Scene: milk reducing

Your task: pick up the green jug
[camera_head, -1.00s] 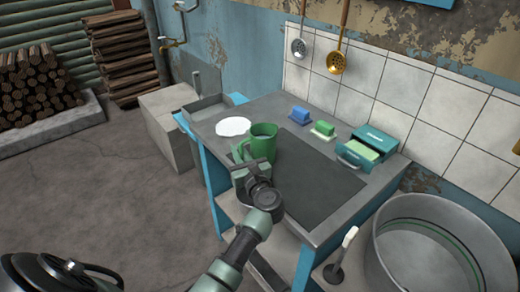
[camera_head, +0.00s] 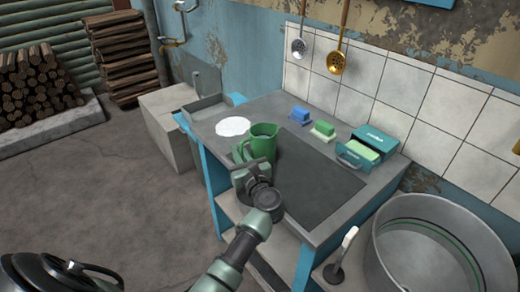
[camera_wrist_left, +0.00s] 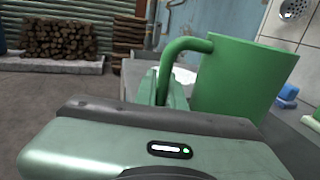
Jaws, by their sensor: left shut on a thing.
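The green jug (camera_head: 264,143) is on or just above the grey counter (camera_head: 250,107), close to a white round item. In the left wrist view the jug (camera_wrist_left: 242,80) fills the right side, upright, with its handle towards the gripper. My left gripper (camera_head: 246,162) is at the jug's near left side and shut on its handle. In the left wrist view the gripper (camera_wrist_left: 170,88) overlaps the lower handle. The jug's base is partly hidden behind the gripper. My right gripper is not in view.
A white round item (camera_head: 233,127) lies left of the jug. A blue block (camera_head: 299,115), a green-and-white block (camera_head: 323,131) and a teal box (camera_head: 376,142) stand along the wall. A large metal tub (camera_head: 425,255) is at right. The dark counter panel (camera_head: 310,175) is clear.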

